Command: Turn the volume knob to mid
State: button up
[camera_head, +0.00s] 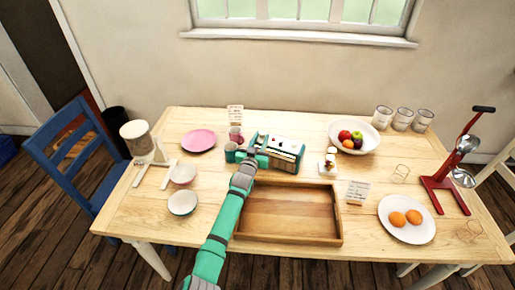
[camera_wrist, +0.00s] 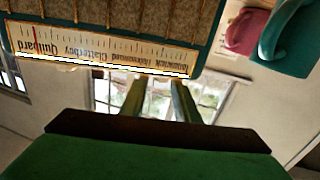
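A teal and cream radio (camera_head: 283,150) stands on the table behind the wooden tray, with small dark and red details on its top. In the wrist view its cream dial strip (camera_wrist: 100,50) shows upside down, with printed station names and a red pointer near the left end. I cannot make out the volume knob in either view. My gripper (camera_head: 257,160) is at the radio's left front. In the wrist view the two fingers of my gripper (camera_wrist: 160,88) stand apart with a gap between them, and nothing shows in the gap. Contact with the radio cannot be told.
A teal mug (camera_head: 231,152) and a pink mug (camera_head: 235,134) stand close left of the radio. An egg cup (camera_head: 328,163) stands to its right. The empty wooden tray (camera_head: 285,237) lies in front. A fruit bowl (camera_head: 335,132) is farther right.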

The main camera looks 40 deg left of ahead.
jog(key=v, duration=1)
dwell(0.5)
